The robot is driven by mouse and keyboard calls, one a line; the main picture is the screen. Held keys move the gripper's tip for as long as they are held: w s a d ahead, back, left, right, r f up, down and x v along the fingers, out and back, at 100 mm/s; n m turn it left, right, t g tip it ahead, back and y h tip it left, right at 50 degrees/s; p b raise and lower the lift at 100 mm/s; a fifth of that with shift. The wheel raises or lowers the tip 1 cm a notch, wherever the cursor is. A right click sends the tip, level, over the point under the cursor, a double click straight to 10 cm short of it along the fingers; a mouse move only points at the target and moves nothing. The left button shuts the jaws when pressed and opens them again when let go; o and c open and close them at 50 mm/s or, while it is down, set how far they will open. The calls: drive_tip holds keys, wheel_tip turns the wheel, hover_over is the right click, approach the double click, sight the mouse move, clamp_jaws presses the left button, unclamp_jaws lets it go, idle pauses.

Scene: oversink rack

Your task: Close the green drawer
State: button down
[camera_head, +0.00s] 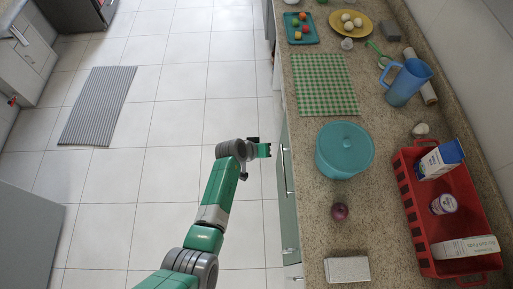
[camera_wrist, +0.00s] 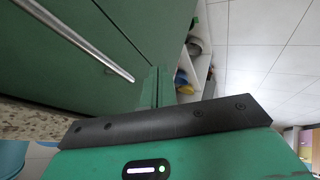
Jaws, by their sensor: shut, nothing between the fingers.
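The green drawer front (camera_head: 288,205) shows in the head view as a steep, narrow strip along the left edge of the counter. In the wrist view, a large green front (camera_wrist: 45,65) with a long metal bar handle (camera_wrist: 80,42) fills the upper left. How far the drawer stands out cannot be told. My gripper (camera_head: 268,150) is beside the green front, pointing toward it from the aisle side. Its green fingers (camera_wrist: 155,88) are together and empty in the wrist view, near the green panels; contact cannot be judged.
White open shelves (camera_wrist: 193,75) with several items lie beyond the fingers. The granite counter (camera_head: 312,220) holds a teal pot (camera_head: 344,165), a purple onion (camera_head: 340,212), a blue pitcher (camera_head: 407,82) and a red rack (camera_head: 430,255). The tiled floor (camera_head: 170,120) to the left is mostly clear.

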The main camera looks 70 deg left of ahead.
drive_tip(key=p+v, duration=0.3)
drive_tip(key=v, duration=0.7)
drive_tip(key=shift+s, duration=0.2)
drive_tip(key=w+d+r+m+t+y, duration=0.1)
drive_tip(key=w+d+r+m+t, duration=0.1)
drive_tip(key=w+r, duration=0.7)
drive_tip(key=w+d+r+m+t+y, duration=0.1)
drive_tip(key=w+r+m, duration=0.1)
drive_tip(key=w+r, duration=0.6)
drive_tip(key=w+d+r+m+t, duration=0.25)
drive_tip(key=d+r, duration=0.35)
drive_tip(key=r, duration=0.4)
drive_tip(key=w+d+r+m+t, duration=0.15)
drive_tip(key=w+d+r, duration=0.3)
drive_tip(key=r, duration=0.65)
drive_tip(key=s+d+r+m+t+h, duration=0.15)
drive_tip(key=d+r+t, duration=0.45)
drive_tip(key=d+r, duration=1.05)
drive_tip(key=s+d+r+m+t+h, duration=0.2)
drive_tip(key=s+d+r+t, duration=0.1)
drive_tip(key=s+d+r, duration=0.4)
drive_tip(key=s+d+r+m+t+h, duration=0.2)
drive_tip(key=s+d+r, duration=0.25)
drive_tip(key=r, duration=0.45)
wheel_tip(320, 180, up, 21)
drive_tip(key=w+a+p, duration=0.1)
drive_tip(key=p, duration=2.1)
drive_tip(key=shift+w+f+y, duration=0.15)
drive_tip(key=shift+f+y, duration=0.05)
drive_tip(key=shift+y, duration=0.25)
